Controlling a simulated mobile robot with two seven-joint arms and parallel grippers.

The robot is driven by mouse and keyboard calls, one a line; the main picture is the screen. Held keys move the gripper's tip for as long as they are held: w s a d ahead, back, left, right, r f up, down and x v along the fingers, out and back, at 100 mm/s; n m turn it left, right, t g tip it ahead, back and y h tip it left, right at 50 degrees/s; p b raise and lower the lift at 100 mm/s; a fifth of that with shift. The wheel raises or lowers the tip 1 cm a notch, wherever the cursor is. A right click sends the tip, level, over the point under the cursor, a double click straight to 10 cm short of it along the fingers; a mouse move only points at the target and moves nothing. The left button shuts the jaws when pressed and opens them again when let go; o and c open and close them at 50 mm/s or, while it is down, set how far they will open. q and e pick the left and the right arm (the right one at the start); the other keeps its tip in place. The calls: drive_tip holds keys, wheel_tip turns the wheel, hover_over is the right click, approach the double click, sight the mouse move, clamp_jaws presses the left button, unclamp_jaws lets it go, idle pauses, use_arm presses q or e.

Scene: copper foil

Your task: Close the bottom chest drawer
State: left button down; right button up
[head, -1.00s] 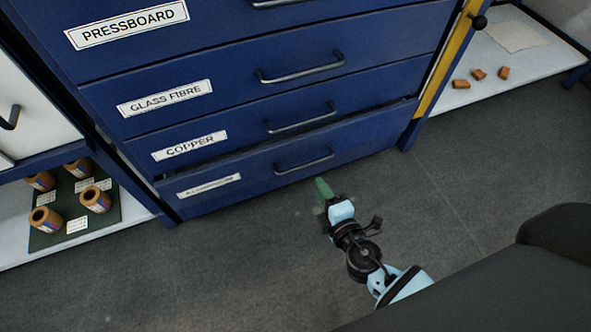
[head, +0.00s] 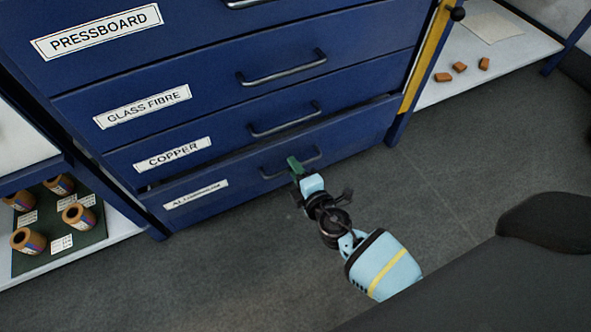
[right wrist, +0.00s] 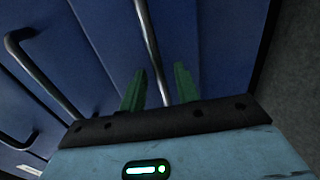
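The bottom chest drawer (head: 225,187) is blue with a white label and a metal bar handle. It stands a little out from the chest, with a dark gap along its top edge. My right gripper (head: 294,164) is at the drawer front, overlapping the handle in the head view. The handle bar (right wrist: 152,50) runs toward the fingers there; contact cannot be told. My left gripper is not in view.
Closed drawers labelled copper (head: 172,153), glass fibre (head: 142,107) and pressboard sit above. A shelf with copper-coloured rolls on a green mat (head: 90,232) is at left. A white shelf with small brown blocks (head: 459,67) is at right. Grey floor in front is clear.

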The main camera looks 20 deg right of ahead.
clamp_jaws()
drive_tip(key=shift+w, duration=0.1)
idle(0.3)
drive_tip(key=w+b, duration=0.1)
drive_tip(key=w, duration=0.1)
drive_tip(key=shift+w+r, duration=0.1)
drive_tip(key=shift+w, duration=0.25)
unclamp_jaws()
drive_tip(key=shift+w, duration=0.1)
